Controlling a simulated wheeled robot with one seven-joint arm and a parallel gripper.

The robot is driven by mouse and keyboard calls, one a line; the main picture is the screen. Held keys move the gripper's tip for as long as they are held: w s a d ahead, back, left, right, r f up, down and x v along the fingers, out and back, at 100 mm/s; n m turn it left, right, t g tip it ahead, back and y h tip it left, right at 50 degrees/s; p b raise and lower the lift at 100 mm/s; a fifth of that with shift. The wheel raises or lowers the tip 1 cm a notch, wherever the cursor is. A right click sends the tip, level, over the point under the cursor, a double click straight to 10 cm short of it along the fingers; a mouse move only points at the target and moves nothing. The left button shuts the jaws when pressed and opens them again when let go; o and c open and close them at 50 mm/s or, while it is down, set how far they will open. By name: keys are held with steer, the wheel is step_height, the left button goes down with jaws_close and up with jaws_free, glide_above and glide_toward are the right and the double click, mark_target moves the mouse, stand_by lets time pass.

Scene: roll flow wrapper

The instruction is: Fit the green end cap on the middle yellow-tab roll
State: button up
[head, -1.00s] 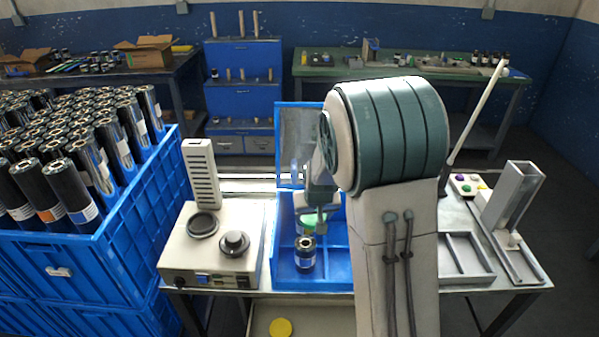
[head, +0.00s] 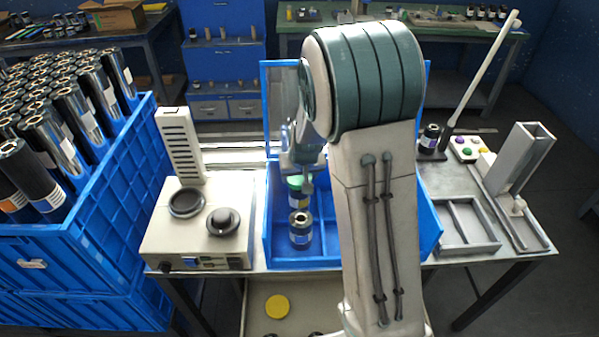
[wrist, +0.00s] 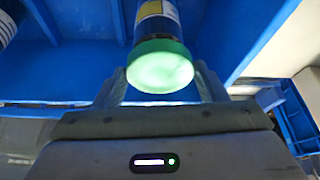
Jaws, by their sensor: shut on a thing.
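The green end cap (head: 295,182) is between the fingers of my gripper (head: 304,180), inside the blue bin (head: 262,245). In the wrist view my gripper (wrist: 165,88) has its fingers on either side of the cap (wrist: 160,66). A dark roll with a yellow label (wrist: 155,10) lines up with the cap, and the cap covers its near end. It also shows right below the cap in the head view (head: 299,199). I cannot tell whether the cap is fully seated. A second dark roll (head: 301,232) stands upright in front, its top end uncovered.
A blue crate (head: 120,215) full of dark rolls stands at left. A beige machine (head: 205,240) with two round knobs sits beside the bin. At right are another dark roll (head: 429,140), a grey divided tray (head: 468,245) and an upright chute (head: 525,155). A yellow disc (head: 277,306) lies below.

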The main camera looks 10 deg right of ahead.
steer(key=shift+f+b, duration=0.3)
steer(key=shift+f, duration=0.5)
steer(key=shift+s+f+b, duration=0.1)
steer(key=shift+f+b, duration=0.45)
steer(key=shift+b, duration=0.2)
stand_by(0.9)
steer(key=o, duration=0.7)
steer(key=shift+r, duration=0.1)
steer(key=shift+p+v, duration=3.75)
steer(key=shift+v, duration=1.65)
